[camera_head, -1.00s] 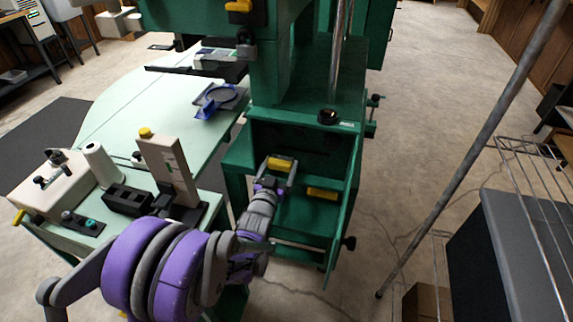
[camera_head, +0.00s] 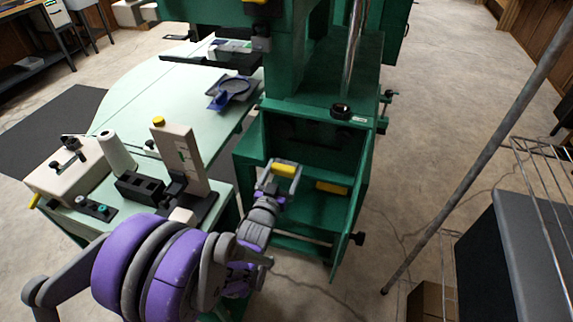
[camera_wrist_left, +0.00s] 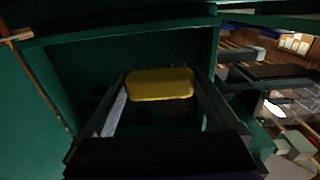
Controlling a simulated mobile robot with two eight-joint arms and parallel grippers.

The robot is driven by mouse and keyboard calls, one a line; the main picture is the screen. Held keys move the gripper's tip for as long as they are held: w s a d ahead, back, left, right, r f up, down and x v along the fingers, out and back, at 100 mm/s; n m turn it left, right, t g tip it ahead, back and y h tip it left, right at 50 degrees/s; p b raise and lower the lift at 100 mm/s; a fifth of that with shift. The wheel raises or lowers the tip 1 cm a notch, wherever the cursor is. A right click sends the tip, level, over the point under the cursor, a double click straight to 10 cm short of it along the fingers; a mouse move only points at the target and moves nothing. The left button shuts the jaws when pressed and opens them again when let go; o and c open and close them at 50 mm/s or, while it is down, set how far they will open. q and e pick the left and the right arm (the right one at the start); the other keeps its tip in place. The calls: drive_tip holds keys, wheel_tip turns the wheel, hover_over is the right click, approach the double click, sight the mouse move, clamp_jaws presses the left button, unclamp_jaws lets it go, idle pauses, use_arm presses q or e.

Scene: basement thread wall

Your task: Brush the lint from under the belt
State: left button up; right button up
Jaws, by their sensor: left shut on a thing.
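My left gripper (camera_head: 283,172) is shut on a yellow block (camera_head: 285,169), which may be the handle of the brush; no bristles can be made out. The wrist view shows the yellow block (camera_wrist_left: 160,84) between the two dark fingers. The gripper is at the front of the open lower compartment of the green machine (camera_head: 296,142). A second yellow piece (camera_head: 332,187) sits inside that compartment, to the right of the gripper. I cannot make out the belt or any lint. My right gripper is not in view.
The open green door (camera_head: 350,215) stands right of the compartment. The pale green table (camera_head: 150,110) lies left, with a blue ring-shaped tool (camera_head: 232,90). A beige upright block (camera_head: 180,155) stands near my arm. A grey pole (camera_head: 470,160) and wire rack are right.

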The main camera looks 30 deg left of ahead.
use_arm(q)
drive_tip(key=shift+s+d, duration=0.1)
drive_tip(key=shift+s, duration=0.3)
drive_tip(key=shift+s, duration=0.1)
drive_tip(key=shift+v, duration=1.45)
